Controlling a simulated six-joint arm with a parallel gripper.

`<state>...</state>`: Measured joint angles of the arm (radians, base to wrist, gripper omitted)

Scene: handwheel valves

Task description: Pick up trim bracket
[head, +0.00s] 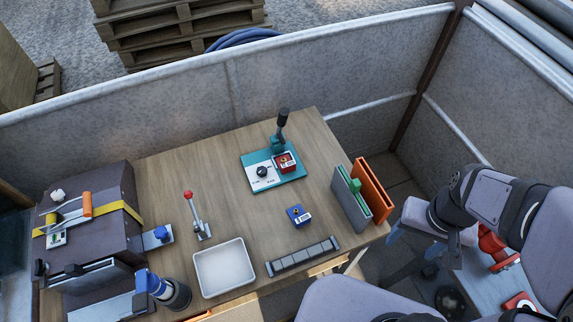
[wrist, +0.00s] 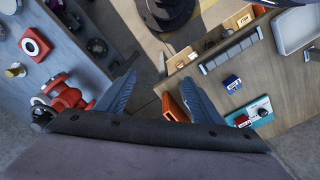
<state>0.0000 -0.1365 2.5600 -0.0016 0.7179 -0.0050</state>
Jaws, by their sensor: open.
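No part is labelled as the trim bracket, and I cannot tell for sure which it is. A long grey segmented bar (head: 303,257) lies near the front edge of the wooden table, right of a white tray (head: 224,268). The bar also shows in the wrist view (wrist: 229,52), right of my gripper and apart from it. My gripper (wrist: 160,77) is open, with nothing between its two blue-grey fingers. It hangs over the gap between the table and a grey bench. In the head view my arm is at the right, beyond the table's right edge.
A grey panel (head: 350,205) and an orange panel (head: 374,188) stand at the table's right edge. A blue block (head: 299,215), a teal control plate (head: 262,174) and a red-knobbed lever (head: 196,218) are on the table. A red valve (wrist: 66,97) is on the grey bench. Grey walls enclose the back.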

